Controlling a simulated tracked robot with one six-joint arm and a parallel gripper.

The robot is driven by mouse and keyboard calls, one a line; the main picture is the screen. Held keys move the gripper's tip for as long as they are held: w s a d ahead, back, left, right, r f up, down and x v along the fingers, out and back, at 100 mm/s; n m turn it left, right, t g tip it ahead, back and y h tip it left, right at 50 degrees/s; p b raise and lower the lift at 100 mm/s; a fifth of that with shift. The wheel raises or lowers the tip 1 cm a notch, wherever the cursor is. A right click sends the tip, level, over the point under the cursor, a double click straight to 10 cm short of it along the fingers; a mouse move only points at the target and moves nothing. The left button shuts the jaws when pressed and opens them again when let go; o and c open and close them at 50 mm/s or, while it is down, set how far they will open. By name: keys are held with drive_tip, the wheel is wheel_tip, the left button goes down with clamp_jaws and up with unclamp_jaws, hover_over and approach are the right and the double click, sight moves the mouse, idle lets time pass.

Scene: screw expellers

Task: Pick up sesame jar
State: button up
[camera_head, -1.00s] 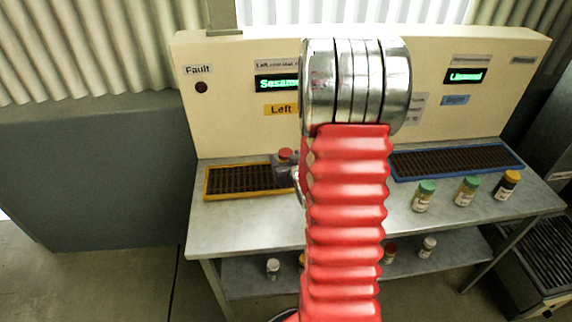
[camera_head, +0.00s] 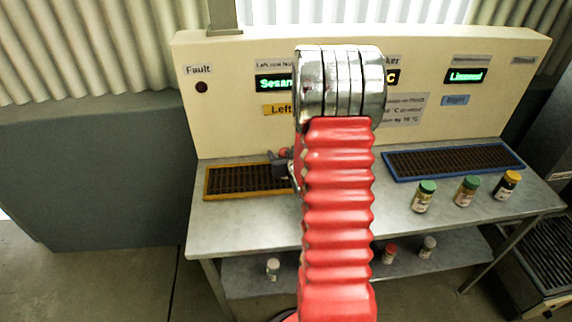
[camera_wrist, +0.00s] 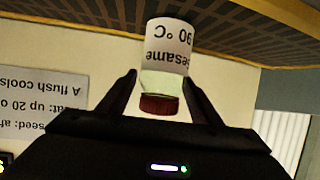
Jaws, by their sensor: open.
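The sesame jar (camera_wrist: 168,58) has a white label reading "Sesame 90 °C" and a red lid (camera_wrist: 158,104). It appears upside down in the wrist view, by the yellow-edged grate. My gripper (camera_wrist: 160,80) is open, with one finger on each side of the jar's lid end. Gaps show between the fingers and the jar, and I cannot tell how deep it sits between them. In the head view a bit of the red lid (camera_head: 284,152) shows beside my gripper; my arm and gripper hide most of the jar.
The yellow-edged grate (camera_head: 240,181) lies on the left of the metal table, against the cream panel (camera_head: 240,125). A blue-edged grate (camera_head: 455,160) lies on the right. Several jars, including a green-lidded one (camera_head: 424,197), stand at the table's right. More jars stand on the lower shelf (camera_head: 330,270).

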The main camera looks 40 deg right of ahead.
drive_tip(key=shift+w+d+f, duration=0.15)
drive_tip(key=shift+w+f, duration=0.05)
drive_tip(key=shift+w, duration=0.25)
drive_tip(key=shift+c, duration=0.6)
clamp_jaws()
wheel_tip(320, 180, up, 10)
idle(0.8)
idle(0.5)
